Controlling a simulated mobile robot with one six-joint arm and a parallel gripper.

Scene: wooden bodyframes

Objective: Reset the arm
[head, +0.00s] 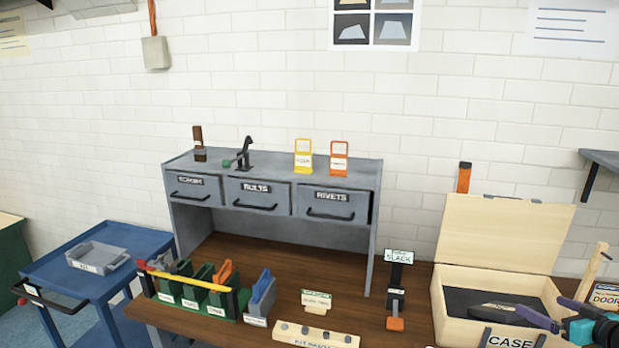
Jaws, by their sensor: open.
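My gripper (545,305) shows at the lower right edge, with purple fingers and teal and black parts behind them. Its fingers are spread and point left, over or in front of the right side of the open wooden case (446,302). I see nothing between the fingers. The rest of my arm is cut off by the picture edge. A dark flat piece (497,312) lies in the case's dark inside, left of the fingers. I cannot tell whether the gripper touches the case.
The wooden bench (345,271) carries a grey drawer unit (283,217), green bins (195,289), a pale wooden block (316,335) and a stand labelled SLACK (398,283). A wooden upright (591,270) stands near my gripper. A blue cart (100,285) with a grey tray (98,257) is left.

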